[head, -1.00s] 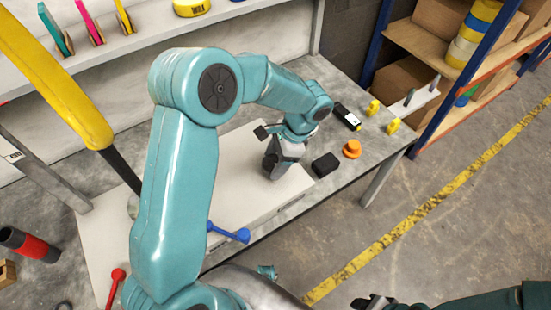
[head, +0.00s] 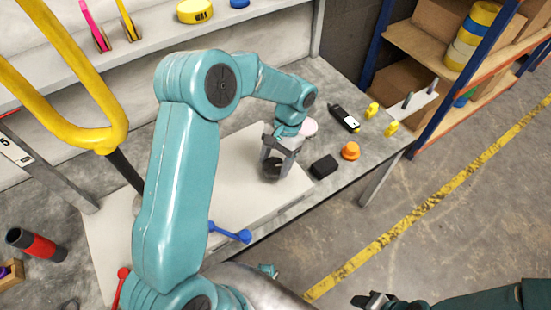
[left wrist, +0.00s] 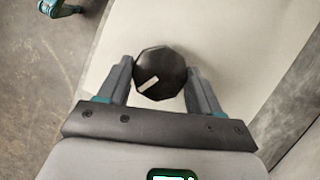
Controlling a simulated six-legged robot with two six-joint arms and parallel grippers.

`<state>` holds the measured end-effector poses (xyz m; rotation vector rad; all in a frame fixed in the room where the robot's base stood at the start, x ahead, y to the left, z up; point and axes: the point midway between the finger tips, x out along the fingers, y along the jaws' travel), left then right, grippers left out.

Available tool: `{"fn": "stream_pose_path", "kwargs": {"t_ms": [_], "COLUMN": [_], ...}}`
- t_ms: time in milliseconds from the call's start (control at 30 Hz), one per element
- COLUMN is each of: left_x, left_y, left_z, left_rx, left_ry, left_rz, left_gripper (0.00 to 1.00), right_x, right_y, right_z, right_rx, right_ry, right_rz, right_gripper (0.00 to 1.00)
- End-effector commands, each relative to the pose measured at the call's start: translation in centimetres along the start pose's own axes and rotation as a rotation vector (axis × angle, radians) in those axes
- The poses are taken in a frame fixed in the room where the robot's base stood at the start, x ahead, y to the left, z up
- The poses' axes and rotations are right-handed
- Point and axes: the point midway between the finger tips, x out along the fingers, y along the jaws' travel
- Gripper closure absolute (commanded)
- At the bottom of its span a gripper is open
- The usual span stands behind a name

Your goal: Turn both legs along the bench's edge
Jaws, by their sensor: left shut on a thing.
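My left gripper (head: 276,165) reaches down over a long white panel (head: 236,188) on the bench. Its fingers are shut on a black many-sided knob (left wrist: 160,74) with a white mark, which sits between them in the left wrist view. In the head view the fingers partly hide the knob. My right gripper (head: 375,300) is at the bottom edge, dark and small, clear of the bench; its jaw gap is unclear. I cannot tell which things are the legs. The bench's front edge (head: 325,193) runs up to the right.
A blue handled tool (head: 230,232) lies near the panel's front. A black block (head: 323,166), an orange knob (head: 350,151), a black handheld device (head: 344,117) and yellow pieces (head: 391,128) stand to the right. A yellow tube loop (head: 75,130) rises at left. Floor at right is clear.

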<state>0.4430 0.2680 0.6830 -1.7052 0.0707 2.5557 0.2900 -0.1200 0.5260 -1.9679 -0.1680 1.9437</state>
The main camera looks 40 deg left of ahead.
Motion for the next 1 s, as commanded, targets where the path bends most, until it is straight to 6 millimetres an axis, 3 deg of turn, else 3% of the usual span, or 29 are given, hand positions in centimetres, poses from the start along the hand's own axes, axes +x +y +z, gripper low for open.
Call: {"fn": "stream_pose_path", "kwargs": {"t_ms": [500, 1000], "left_x": [-0.07, -0.05], "left_y": [-0.26, -0.31], "left_z": [0.01, -0.04], "left_rx": [-0.349, -0.441], "left_ry": [0.003, 0.006], "left_rz": [0.145, 0.183], "left_gripper": [0.66, 0.66], "right_x": [-0.90, -1.03], "right_y": [-0.32, -0.37], "right_z": [0.02, 0.02], "right_rx": [0.000, 0.000], "right_ry": [0.000, 0.000], "right_rz": [0.000, 0.000], "right_gripper": [0.57, 0.57]}}
